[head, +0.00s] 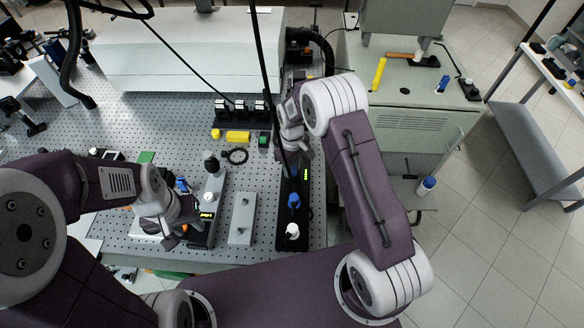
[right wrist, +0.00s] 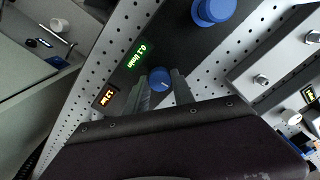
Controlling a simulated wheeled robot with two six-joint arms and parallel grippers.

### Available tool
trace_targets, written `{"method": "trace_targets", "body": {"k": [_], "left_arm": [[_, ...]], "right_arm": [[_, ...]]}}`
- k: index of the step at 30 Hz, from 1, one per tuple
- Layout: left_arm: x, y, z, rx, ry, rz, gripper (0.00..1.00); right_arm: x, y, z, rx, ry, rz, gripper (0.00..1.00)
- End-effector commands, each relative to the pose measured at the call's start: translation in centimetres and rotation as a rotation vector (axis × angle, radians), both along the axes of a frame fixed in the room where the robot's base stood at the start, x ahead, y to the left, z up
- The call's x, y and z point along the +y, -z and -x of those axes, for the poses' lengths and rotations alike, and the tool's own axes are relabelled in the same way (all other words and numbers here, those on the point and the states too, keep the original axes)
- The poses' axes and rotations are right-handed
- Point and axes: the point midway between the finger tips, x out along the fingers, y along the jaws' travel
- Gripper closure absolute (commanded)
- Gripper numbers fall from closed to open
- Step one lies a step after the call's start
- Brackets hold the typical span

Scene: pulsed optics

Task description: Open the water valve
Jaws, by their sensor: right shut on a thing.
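A black unit (head: 285,222) with a lit display (head: 305,173) stands on the perforated table in the head view. The right wrist view shows a small blue knob with a pale mark (right wrist: 160,79) on this unit, beside a green display (right wrist: 138,53) and an orange one (right wrist: 105,96). The green display appears to read a flow in l/min. My right gripper (right wrist: 163,90) is shut on the small blue knob, one finger on each side. The head view hides this grip behind my right arm. A larger blue knob (right wrist: 213,10) is apart from the fingers. My left gripper (head: 172,236) is low on the left; its fingers are unclear.
A black unit with a yellow display (head: 207,212) stands close to my left gripper. A grey plate (head: 242,218) lies between the two black units. A white knob (head: 292,231) is at the near end of the right unit. A grey cabinet (head: 415,140) stands to the right.

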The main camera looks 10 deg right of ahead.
Motion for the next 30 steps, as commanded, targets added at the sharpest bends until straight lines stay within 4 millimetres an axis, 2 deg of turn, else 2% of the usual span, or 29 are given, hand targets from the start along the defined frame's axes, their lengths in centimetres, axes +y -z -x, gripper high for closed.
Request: {"method": "trace_targets", "body": {"k": [9,27,28,30], "left_arm": [[0.0,0.16,0.0,0.0,0.0,0.0,0.64],[0.0,0.18,0.0,0.0,0.0,0.0,0.64],[0.0,0.18,0.0,0.0,0.0,0.0,0.64],[0.0,0.18,0.0,0.0,0.0,0.0,0.64]], "right_arm": [[-0.02,-0.17,-0.19,-0.006,0.129,0.0,1.0],[-0.01,-0.21,-0.23,-0.007,0.163,-0.001,1.0],[-0.01,-0.21,-0.23,-0.007,0.163,-0.001,0.65],[-0.01,-0.19,-0.22,-0.007,0.162,-0.001,0.48]]}}
